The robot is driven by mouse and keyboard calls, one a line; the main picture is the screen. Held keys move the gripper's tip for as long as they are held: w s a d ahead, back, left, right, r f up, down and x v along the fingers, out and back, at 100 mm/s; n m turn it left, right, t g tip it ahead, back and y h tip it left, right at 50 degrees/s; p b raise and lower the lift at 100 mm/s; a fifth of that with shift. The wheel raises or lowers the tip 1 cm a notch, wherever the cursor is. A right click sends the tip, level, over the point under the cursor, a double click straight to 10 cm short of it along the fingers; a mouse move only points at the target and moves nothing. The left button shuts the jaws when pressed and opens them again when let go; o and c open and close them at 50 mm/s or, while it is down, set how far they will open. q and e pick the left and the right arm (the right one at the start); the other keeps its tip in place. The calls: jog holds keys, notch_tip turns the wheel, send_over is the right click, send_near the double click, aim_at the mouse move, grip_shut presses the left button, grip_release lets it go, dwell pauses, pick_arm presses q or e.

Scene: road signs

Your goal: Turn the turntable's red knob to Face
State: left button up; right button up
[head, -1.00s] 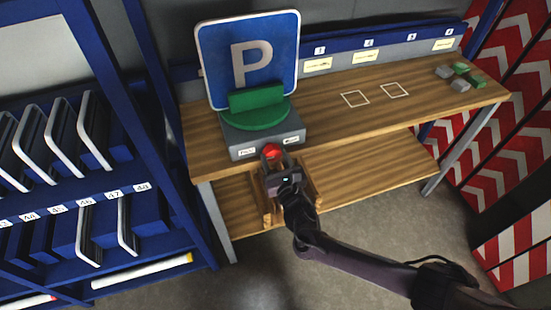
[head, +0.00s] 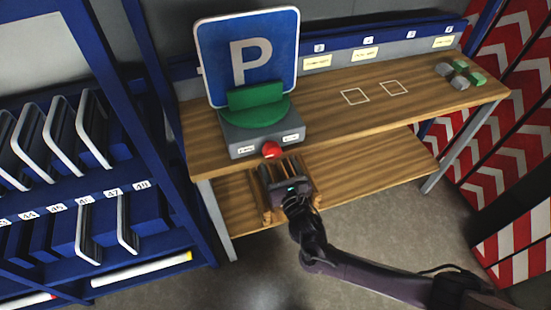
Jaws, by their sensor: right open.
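The turntable (head: 237,137) is a grey box with a green round top at the left end of the wooden bench. Its red knob (head: 271,149) sits on the front face between two small white labels, too small to read surely. A blue parking sign (head: 248,58) with a white P stands upright in the green holder (head: 257,97), facing me. My right gripper (head: 281,170) is open and empty, just below and in front of the knob, apart from it. My left gripper is out of view.
The wooden bench (head: 330,118) has two white outlined squares and several small grey and green pieces at its right end. A lower shelf (head: 365,165) lies beneath. A blue rack (head: 60,195) stands left; red-and-white chevron panels (head: 490,135) stand right.

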jog(key=v, duration=0.4)
dwell(0.4)
jog(key=s+d+f+m+g+h, duration=0.25)
jog(key=s+d+f+m, duration=0.2)
jog(key=f+m, duration=0.4)
jog(key=s+d+f+m+g+h, duration=0.25)
jog(key=d+f+m, duration=0.35)
jog(key=f, duration=0.5)
jog(key=s+d+f+m+g+h, duration=0.1)
jog(key=s+d+f+m+g, duration=0.3)
jog(key=f+m, duration=0.4)
jog(key=s+d+f+m+g, duration=0.1)
jog(key=s+f+m, duration=0.4)
jog(key=s, duration=0.5)
jog(key=s+d+f+m+g, duration=0.2)
jog(key=s+f+m+g, duration=0.1)
jog(key=s, duration=0.8)
jog(key=s+d+f+m+g, duration=0.2)
jog(key=s+f+m, duration=0.4)
jog(key=s, duration=0.4)
jog(key=shift+s+d+f+m+g, duration=0.2)
jog(key=shift+s+f+m+g, duration=0.2)
jog(key=shift+g, duration=0.2)
jog(key=shift+c, duration=0.2)
